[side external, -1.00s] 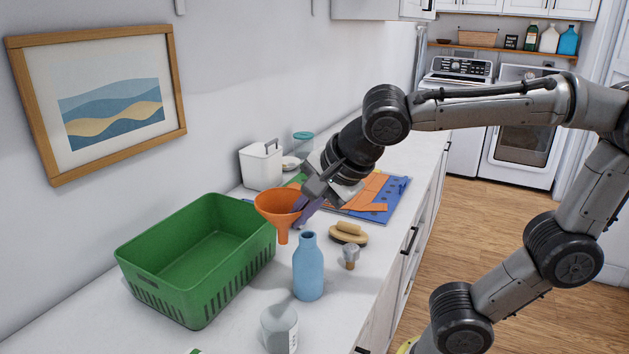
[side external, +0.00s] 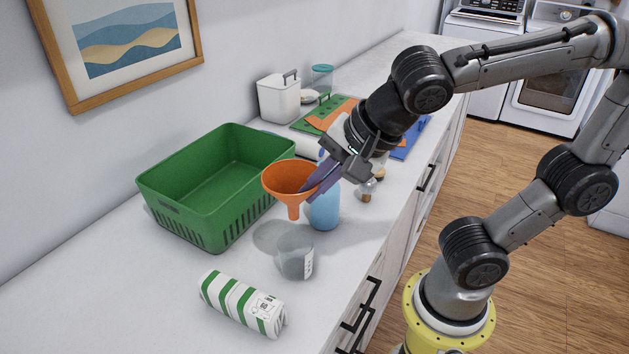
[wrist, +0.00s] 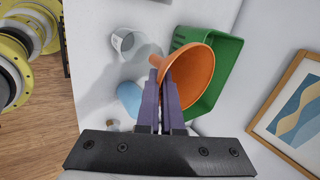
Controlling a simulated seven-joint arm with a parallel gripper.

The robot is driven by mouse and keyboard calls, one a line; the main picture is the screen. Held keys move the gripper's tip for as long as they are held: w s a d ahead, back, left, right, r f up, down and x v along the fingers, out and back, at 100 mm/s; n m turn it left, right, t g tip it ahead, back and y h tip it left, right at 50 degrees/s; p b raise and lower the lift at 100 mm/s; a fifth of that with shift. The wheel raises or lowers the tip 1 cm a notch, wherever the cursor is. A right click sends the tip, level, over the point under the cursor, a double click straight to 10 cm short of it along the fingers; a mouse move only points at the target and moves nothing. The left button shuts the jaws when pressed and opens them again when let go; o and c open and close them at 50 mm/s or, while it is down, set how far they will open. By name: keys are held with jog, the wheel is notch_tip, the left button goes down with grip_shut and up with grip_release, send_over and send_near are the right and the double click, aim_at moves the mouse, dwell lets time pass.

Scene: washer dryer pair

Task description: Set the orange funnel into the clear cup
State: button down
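The orange funnel (side external: 290,178) is upright in the air, spout down, in the side external view. My gripper (side external: 318,181) is shut on its rim, and the wrist view shows the purple fingers (wrist: 164,82) pinching the funnel (wrist: 190,75) at one side. The clear cup (side external: 296,256) stands on the white counter, nearer the camera than the funnel and apart from it. It also shows in the wrist view (wrist: 128,44), near the spout tip. The funnel's spout is above the counter, not in the cup.
A blue bottle (side external: 324,208) stands just behind the cup, partly hidden by my gripper. A green basket (side external: 215,185) is at the left. A green-striped roll or package (side external: 243,303) lies in front. A white canister (side external: 279,98) stands farther back. The front left counter is clear.

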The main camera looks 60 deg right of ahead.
jog(key=shift+f, duration=2.55)
jog(key=shift+f, duration=2.7)
jog(key=c, duration=1.1)
grip_release()
jog(key=shift+o, duration=0.5)
jog(key=shift+f, duration=0.1)
jog(key=shift+s+d+f, duration=0.1)
jog(key=shift+s+f, duration=0.05)
jog(key=a+v, duration=0.1)
jog(key=v, duration=1.3)
jog(key=shift+w+d+r, duration=0.2)
jog(key=shift+d+r, duration=0.1)
jog(key=shift+d, duration=0.1)
